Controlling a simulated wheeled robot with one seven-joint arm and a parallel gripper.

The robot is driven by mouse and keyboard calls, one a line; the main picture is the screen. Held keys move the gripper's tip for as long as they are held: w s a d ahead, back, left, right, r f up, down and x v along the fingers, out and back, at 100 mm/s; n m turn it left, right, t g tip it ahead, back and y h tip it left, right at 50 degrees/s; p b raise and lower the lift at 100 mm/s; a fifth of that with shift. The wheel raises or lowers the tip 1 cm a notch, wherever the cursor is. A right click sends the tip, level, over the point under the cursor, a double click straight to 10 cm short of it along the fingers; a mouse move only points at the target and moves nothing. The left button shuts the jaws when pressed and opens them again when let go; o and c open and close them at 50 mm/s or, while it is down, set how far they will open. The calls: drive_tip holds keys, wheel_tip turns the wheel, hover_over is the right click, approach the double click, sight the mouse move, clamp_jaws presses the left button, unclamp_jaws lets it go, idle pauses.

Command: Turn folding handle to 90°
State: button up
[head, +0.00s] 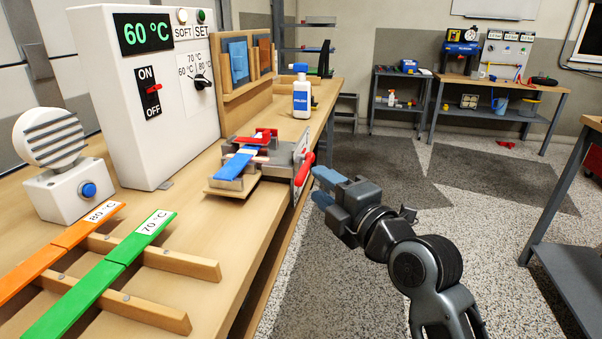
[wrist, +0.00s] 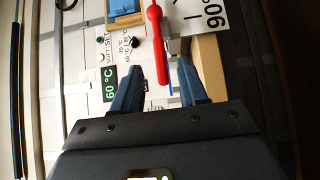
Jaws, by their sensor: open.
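The red folding handle (head: 304,168) is at the bending fixture (head: 262,158) on the front edge of the workbench. In the wrist view the handle (wrist: 157,42) points down the picture, and its lower end shows between my fingertips. A blue strip (head: 236,162) lies on the fixture with a red clamp above it. A plate marked 90 (wrist: 212,16) is right of the handle in the wrist view. My gripper (head: 321,186) is open and empty, just right of the handle in the head view, with a small gap. No finger visibly touches the handle.
A white control box (head: 150,100) reading 60 °C and a blue-buttoned device (head: 62,180) stand on the workbench (head: 200,300). Green (head: 110,270) and orange (head: 60,250) strips lie in front. A white bottle (head: 301,98) stands behind the fixture.

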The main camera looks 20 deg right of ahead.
sight(303, 168)
drive_tip(key=w, duration=0.4)
drive_tip(key=w+a+p, duration=0.1)
drive_tip(key=w, duration=0.1)
drive_tip(key=shift+w+a, duration=0.1)
drive_tip(key=shift+w, duration=0.3)
clamp_jaws()
